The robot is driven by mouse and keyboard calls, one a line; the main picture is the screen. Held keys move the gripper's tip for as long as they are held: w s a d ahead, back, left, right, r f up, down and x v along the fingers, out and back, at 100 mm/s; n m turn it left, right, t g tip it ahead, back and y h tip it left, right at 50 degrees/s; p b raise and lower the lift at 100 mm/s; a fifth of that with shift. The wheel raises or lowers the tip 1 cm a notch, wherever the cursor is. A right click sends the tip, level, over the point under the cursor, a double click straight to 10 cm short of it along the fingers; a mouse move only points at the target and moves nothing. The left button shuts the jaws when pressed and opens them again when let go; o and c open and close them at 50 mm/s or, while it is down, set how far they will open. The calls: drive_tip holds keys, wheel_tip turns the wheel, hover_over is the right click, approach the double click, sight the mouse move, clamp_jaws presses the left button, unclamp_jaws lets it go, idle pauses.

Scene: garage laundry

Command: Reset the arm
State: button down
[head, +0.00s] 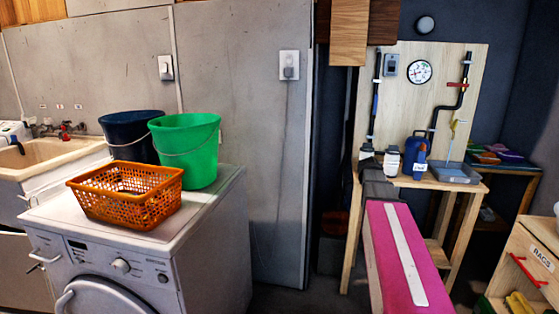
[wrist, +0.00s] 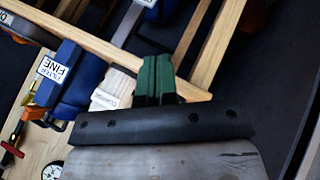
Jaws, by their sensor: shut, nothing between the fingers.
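My gripper (wrist: 157,64) shows in the wrist view as two dark green fingers side by side, closed together with nothing held. They reach out from a dark bolted bar above a grey plate, both mine. In the head view my pink arm with a white stripe extends from the bottom edge toward the wooden workbench (head: 436,184). The gripper itself cannot be made out clearly there. In the wrist view a blue jug (wrist: 72,80) and a white bottle (wrist: 115,88) appear left of the fingers; contact cannot be told.
A washing machine (head: 205,225) at left carries an orange basket (head: 105,200) and green bucket (head: 186,150). A wooden rag bin (head: 528,248) is at right.

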drive_tip(key=s+a+f+g+y, duration=0.3)
drive_tip(key=s+a+f, duration=0.8)
drive_tip(key=s, duration=0.2)
drive_tip(key=s+a+f+m+g+y, duration=0.1)
drive_tip(key=s+a+f+g+y, duration=0.1)
drive_tip(key=s+a+f, duration=0.9)
drive_tip(key=s+a, duration=0.1)
drive_tip(key=s, duration=0.1)
drive_tip(key=shift+s+a+m+g+y, duration=0.15)
drive_tip(key=shift+s+m+g+y, duration=0.15)
drive_tip(key=shift+g+y, duration=0.1)
idle(2.4)
